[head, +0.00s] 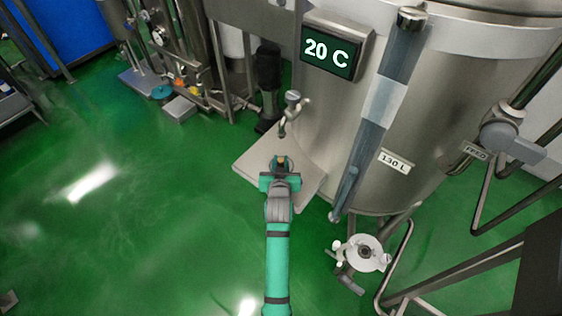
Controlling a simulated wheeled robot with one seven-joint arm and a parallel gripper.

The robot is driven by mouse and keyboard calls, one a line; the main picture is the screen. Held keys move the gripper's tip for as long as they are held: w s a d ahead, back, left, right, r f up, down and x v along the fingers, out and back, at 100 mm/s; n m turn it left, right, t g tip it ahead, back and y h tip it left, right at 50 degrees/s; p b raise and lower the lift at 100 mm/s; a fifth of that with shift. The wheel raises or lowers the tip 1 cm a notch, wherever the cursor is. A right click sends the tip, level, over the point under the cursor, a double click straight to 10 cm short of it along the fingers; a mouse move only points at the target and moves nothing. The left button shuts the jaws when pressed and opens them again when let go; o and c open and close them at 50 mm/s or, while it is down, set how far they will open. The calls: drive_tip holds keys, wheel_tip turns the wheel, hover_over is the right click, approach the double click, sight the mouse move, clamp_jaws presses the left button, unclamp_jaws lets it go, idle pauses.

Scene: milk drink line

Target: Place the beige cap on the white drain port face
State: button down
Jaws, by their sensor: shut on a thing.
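My gripper (280,168) is at the end of my teal arm, in the middle of the head view, over a pale grey slab beside the steel tank. It is shut on a small tan-beige piece, the beige cap (281,160), of which only a little shows between the fingers. The white drain port face (378,262) is a round white disc with a darker centre, low at the tank's foot, right of and nearer than my gripper. White knobs stand around it. My gripper and the cap are well apart from it.
A sample tap (292,108) sticks out just beyond my gripper. Pipes and a dark frame (535,260) stand at right. Green floor (130,230) at left is clear.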

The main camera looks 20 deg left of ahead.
drive_tip(key=c, duration=1.9)
unclamp_jaws()
drive_tip(key=shift+o, duration=0.2)
